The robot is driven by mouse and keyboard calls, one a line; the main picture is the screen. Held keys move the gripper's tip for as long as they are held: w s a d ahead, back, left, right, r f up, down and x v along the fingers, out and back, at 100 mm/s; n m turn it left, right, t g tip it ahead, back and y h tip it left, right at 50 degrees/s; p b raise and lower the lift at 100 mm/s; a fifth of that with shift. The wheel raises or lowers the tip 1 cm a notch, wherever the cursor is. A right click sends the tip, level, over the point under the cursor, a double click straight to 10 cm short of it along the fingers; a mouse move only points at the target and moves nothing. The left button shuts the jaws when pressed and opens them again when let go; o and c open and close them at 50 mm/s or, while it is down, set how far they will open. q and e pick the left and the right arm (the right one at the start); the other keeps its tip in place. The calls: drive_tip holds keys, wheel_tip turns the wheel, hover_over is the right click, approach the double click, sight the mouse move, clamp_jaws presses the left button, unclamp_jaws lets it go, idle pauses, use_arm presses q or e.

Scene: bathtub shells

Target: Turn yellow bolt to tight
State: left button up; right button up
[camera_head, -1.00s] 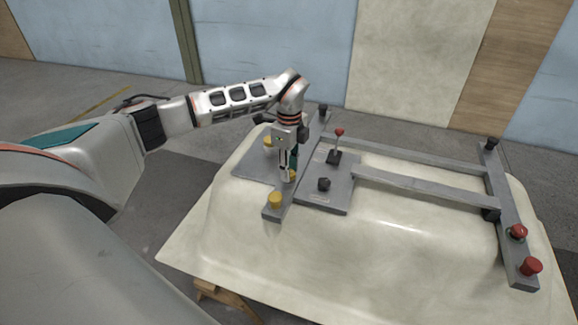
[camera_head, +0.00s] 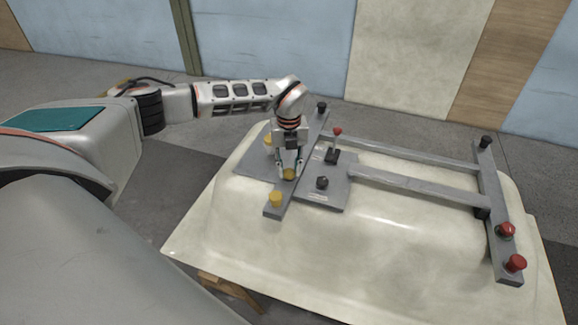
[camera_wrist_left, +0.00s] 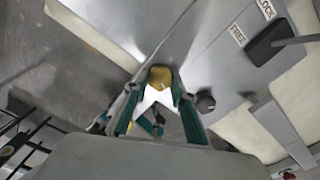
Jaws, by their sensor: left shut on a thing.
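A yellow bolt (camera_head: 289,174) sits on the left grey bar of the metal frame on the upturned tub. My left gripper (camera_head: 290,170) points down over it, with its fingers on both sides. In the left wrist view the yellow bolt (camera_wrist_left: 160,76) is between the teal fingertips of my left gripper (camera_wrist_left: 158,90), which is shut on it. A second yellow bolt (camera_head: 275,199) is at the near end of the same bar, and another (camera_head: 268,140) is on the plate behind. Whether the bolt is tight cannot be seen. My right gripper is not in view.
The cream tub shell (camera_head: 400,260) carries the frame. A red-knobbed lever (camera_head: 336,142) and a black knob (camera_head: 322,183) stand just right of the gripper. Red knobs (camera_head: 515,263) are on the far right bar. The wrist view shows a FREE/LOCK label (camera_wrist_left: 238,35).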

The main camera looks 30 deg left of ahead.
sight(289, 171)
use_arm(q)
drive_tip(key=m, duration=1.1)
drive_tip(key=shift+m, duration=1.9)
drive_tip(key=o, duration=1.1)
wheel_tip(289, 171, up, 12)
